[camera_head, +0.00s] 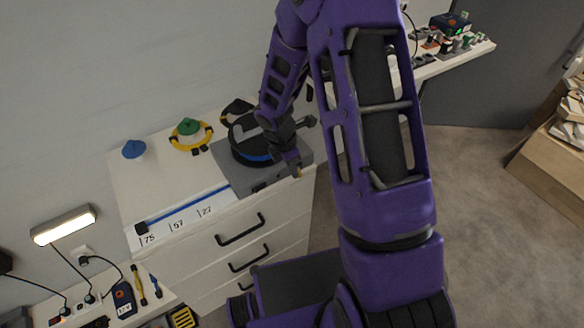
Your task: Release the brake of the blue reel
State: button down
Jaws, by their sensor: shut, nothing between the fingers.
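The blue reel (246,152) is a black drum with a blue band, on a grey base (227,158) on the white cabinet top. A blue strip (185,209) runs from it to the left along the front edge, past the marks 75, 57 and 27, to a dark end piece (141,229). My gripper (296,172) is shut and empty, pointing down at the front right of the base. I cannot tell whether it touches the base. My wrist hides the right part of the reel. I cannot make out the brake for certain.
A green-topped spool with a yellow ring (190,133) and a blue knob-like piece (134,149) stand left of the reel. Black drawer handles (240,229) stick out from the cabinet front. A shelf with small devices (449,42) is at the upper right, cartons (556,145) at the far right.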

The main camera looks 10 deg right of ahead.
jog(key=shift+s+d+n+t+p, duration=0.15)
jog(key=shift+d+n+p, duration=0.15)
jog(key=shift+n, duration=0.65)
jog(key=shift+s+d+n+t+p, duration=0.15)
jog(key=shift+d+n+p, duration=0.15)
jog(key=shift+n, duration=0.65)
jog(key=shift+w, duration=0.15)
jog(key=shift+w+a+p, duration=0.3)
jog(key=shift+w+a, duration=0.2)
jog(key=shift+a, duration=0.05)
jog(key=v, duration=1.7)
jog(key=shift+d+r+p, duration=0.25)
jog(key=shift+r+p, duration=0.05)
jog(key=shift+p, duration=0.05)
